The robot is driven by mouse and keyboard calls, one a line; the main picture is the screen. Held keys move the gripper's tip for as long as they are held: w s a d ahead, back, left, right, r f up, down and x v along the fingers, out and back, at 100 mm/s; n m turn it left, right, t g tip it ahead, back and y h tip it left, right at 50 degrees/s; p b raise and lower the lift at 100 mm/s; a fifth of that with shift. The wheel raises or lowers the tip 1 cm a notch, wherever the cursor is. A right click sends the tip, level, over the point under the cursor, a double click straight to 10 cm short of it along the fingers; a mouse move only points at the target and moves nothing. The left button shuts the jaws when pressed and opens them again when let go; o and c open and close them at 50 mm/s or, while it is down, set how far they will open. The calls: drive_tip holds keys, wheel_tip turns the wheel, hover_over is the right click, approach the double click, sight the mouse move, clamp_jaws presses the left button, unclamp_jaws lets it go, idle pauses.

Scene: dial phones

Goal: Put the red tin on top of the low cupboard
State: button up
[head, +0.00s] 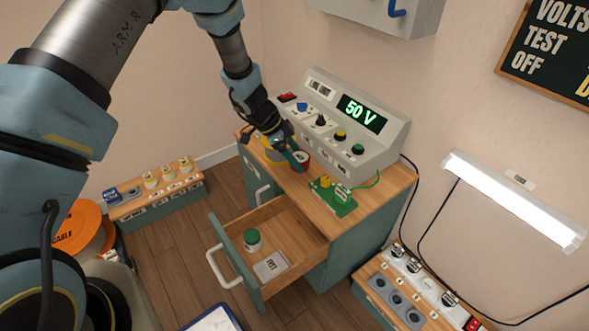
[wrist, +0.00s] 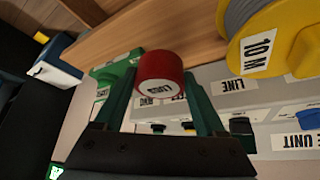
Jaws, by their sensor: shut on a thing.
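The red tin (head: 304,164) shows in part over the wooden top of the low green cupboard (head: 376,206), in front of the grey console. In the wrist view the red tin (wrist: 160,68) sits between the two green fingers with its pale labelled end towards the camera. My gripper (head: 294,157) is shut on the tin; it also shows in the wrist view (wrist: 161,80). I cannot tell whether the tin touches the cupboard top. The fingers hide part of the tin in the head view.
A yellow reel (wrist: 292,47) stands close beside the tin. The console (head: 352,126) reads 50 V, and a green block (head: 335,194) sits right of the tin. The drawer (head: 276,233) is open, holding a green-lidded tin (head: 252,240) and a card (head: 270,265).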

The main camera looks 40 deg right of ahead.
sight(296, 179)
drive_tip(key=shift+f, duration=2.7)
drive_tip(key=shift+f, duration=0.15)
drive_tip(key=o, duration=1.4)
drive_tip(key=v, duration=1.2)
drive_tip(key=shift+r+p, duration=0.2)
drive_tip(key=shift+p, duration=0.15)
